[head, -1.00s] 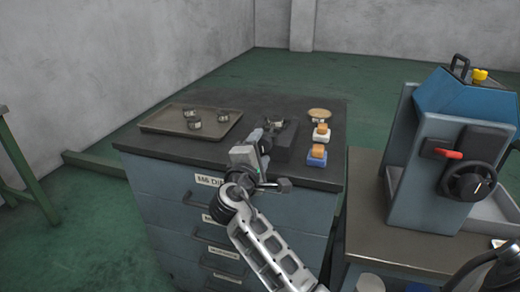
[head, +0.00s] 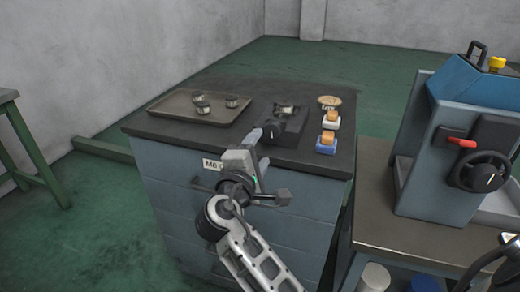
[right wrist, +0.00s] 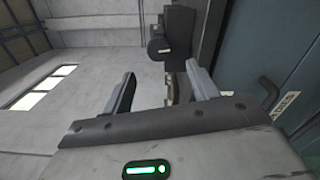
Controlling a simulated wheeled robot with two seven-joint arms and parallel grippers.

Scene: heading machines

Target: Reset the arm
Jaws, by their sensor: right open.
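My right gripper (head: 258,150) is open at the front edge of the dark-topped blue cabinet (head: 235,215), in front of a black fixture block (head: 280,130). In the right wrist view the two fingers (right wrist: 161,90) stand apart with nothing held between them; the fixture block (right wrist: 172,38) shows beyond them. My right arm comes up from the bottom of the head view. My left gripper is not in view.
A shallow tray (head: 165,103) with small metal cups (head: 231,101) is on the cabinet's left. A blue machine (head: 435,150) stands on a bench at right.

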